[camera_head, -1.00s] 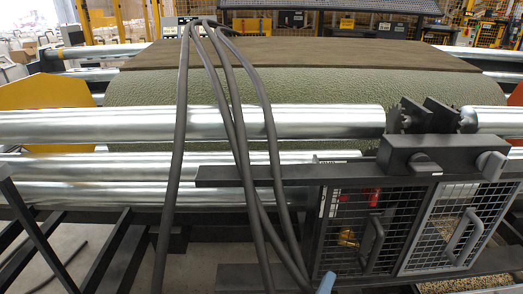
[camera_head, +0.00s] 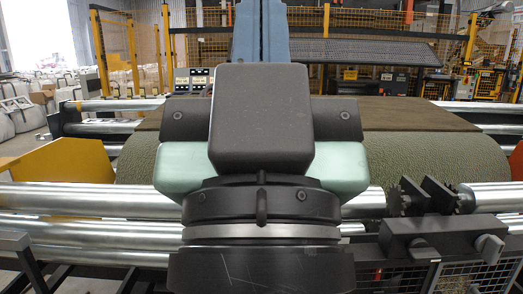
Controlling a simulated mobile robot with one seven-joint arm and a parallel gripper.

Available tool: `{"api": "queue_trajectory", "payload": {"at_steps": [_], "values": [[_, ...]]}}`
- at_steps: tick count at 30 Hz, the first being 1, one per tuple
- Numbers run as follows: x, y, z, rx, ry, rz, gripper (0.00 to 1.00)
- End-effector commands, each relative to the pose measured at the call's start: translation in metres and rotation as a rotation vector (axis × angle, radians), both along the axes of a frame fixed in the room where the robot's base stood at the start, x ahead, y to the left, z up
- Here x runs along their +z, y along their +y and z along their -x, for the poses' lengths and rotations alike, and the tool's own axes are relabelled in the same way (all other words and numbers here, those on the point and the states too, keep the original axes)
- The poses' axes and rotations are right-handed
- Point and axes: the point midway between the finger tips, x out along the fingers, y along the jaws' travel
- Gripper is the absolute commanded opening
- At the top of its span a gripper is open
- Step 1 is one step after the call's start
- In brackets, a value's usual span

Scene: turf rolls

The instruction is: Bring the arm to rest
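My arm (camera_head: 262,120) stands upright in the middle of the head view, close to the camera. It shows a dark grey block, pale green side parts and a dark round joint with a metal ring below. A blue part (camera_head: 261,32) rises behind the block. My gripper is not in view, so its state is hidden. The arm covers the middle of the turf roll (camera_head: 425,148) and of the steel rollers behind it.
Long steel rollers (camera_head: 85,197) cross the view in front of the green turf roll. A dark clamp (camera_head: 430,197) sits on the roller at right, above a mesh guard (camera_head: 470,275). A yellow panel (camera_head: 60,165) stands at left. Yellow-framed fencing (camera_head: 470,40) stands behind.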

Motion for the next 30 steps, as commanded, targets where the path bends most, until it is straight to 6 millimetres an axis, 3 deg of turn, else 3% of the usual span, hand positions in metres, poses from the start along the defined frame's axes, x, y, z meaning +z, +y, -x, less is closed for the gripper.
{"api": "queue_trajectory", "payload": {"at_steps": [1,3,9,12,17,30], "values": [[0.033,0.000,0.000,0.000,0.001,0.000,0.00],[0.054,0.000,-0.001,-0.001,0.002,0.001,0.00],[0.108,0.000,-0.001,-0.001,0.003,0.001,0.00],[0.125,0.000,-0.001,-0.001,0.004,0.001,0.00],[0.137,0.000,-0.001,-0.001,0.004,0.001,0.00],[0.135,0.000,-0.001,-0.001,0.003,0.001,0.00]]}}
